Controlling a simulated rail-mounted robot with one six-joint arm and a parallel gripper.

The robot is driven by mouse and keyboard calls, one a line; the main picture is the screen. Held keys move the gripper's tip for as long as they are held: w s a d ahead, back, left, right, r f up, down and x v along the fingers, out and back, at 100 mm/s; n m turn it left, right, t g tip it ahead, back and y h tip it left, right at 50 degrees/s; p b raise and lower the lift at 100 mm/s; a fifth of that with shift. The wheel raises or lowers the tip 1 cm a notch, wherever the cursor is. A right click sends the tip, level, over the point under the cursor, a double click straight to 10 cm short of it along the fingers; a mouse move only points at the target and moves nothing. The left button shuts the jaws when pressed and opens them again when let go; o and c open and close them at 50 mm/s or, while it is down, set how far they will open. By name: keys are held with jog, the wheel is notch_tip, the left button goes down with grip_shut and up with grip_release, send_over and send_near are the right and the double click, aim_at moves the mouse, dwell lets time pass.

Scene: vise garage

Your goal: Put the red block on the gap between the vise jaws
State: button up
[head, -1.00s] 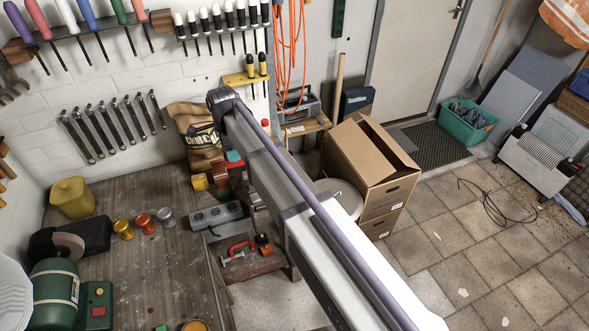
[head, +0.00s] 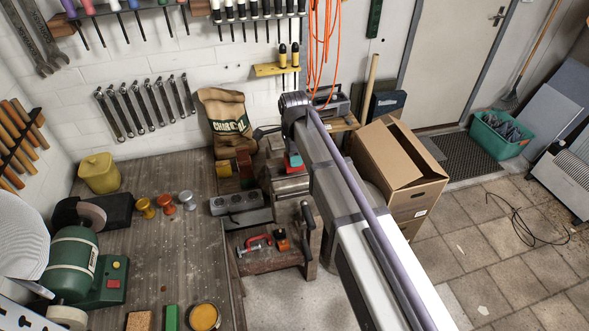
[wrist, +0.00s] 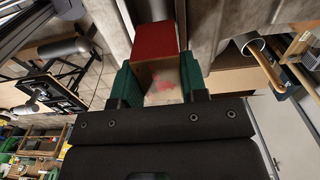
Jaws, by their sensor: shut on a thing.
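The red block (wrist: 157,42) is between the green finger pads of my gripper (wrist: 160,80) in the wrist view, with its red face toward the top of the picture. My gripper is shut on it. In the head view, a small part of the red block (head: 295,161) shows beside a teal finger pad, at the far end of my arm. The grey vise (head: 290,186) is at the right end of the bench, just below the block in the picture. My arm hides part of the vise. The jaw gap is not clear, and I cannot tell whether the block touches the vise.
A red clamp (head: 256,243) lies on a lower shelf. The middle of the bench (head: 185,245) is mostly clear.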

notch_tip(320, 180, down, 4)
jog(key=shift+r+b, duration=0.25)
jog(key=shift+b, duration=0.95)
jog(key=shift+r+p, duration=0.3)
jog(key=shift+f+b, duration=0.25)
jog(key=shift+b, duration=0.05)
jog(key=o, duration=0.9)
notch_tip(320, 180, up, 13)
jog(key=p, duration=1.3)
jog(key=shift+f, duration=0.25)
jog(key=shift+s+d, duration=0.1)
